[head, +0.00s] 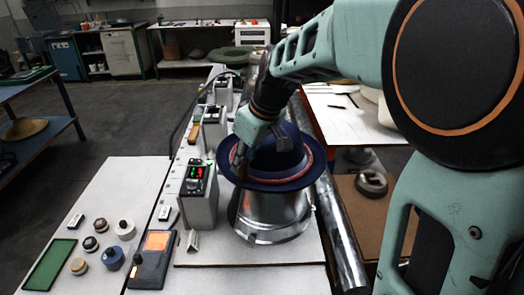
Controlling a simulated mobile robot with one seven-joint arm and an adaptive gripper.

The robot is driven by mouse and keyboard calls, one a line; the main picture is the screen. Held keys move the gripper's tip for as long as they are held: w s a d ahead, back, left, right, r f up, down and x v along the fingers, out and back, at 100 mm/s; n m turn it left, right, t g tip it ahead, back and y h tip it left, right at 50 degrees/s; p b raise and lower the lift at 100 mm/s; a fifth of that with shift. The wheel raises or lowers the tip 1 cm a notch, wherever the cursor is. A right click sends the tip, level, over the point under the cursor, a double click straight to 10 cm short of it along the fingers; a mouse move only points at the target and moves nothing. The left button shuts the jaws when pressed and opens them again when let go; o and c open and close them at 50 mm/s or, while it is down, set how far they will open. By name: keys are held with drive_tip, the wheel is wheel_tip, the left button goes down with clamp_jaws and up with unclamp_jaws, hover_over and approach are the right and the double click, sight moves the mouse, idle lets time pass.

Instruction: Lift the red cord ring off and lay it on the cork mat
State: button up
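The navy hat (265,178) sits brim down on a round metal press base (270,215). The red cord ring (300,174) lies around the foot of the crown, on the brim; its far side is hidden by the crown. My gripper (241,164) points down at the left side of the hat, over the brim and close to the ring. Its fingertips are small and dark here, so I cannot tell whether they are apart or touch the ring. A flat brown surface (362,222) at the right may be the cork mat; my arm hides part of it.
A grey round block (371,184) stands on the brown surface. A long metal cylinder (338,235) runs between it and the press. A control box (200,190) stands close left of the hat. Spools and a green tray (50,266) lie at the front left.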

clamp_jaws()
drive_tip(key=shift+r, duration=0.1)
wheel_tip(320, 180, up, 10)
drive_tip(key=shift+r+p, duration=0.1)
drive_tip(key=shift+p, duration=0.3)
wheel_tip(320, 180, up, 12)
drive_tip(key=p, duration=0.9)
idle(0.4)
drive_tip(key=shift+s+f, duration=0.1)
drive_tip(key=shift+f, duration=0.15)
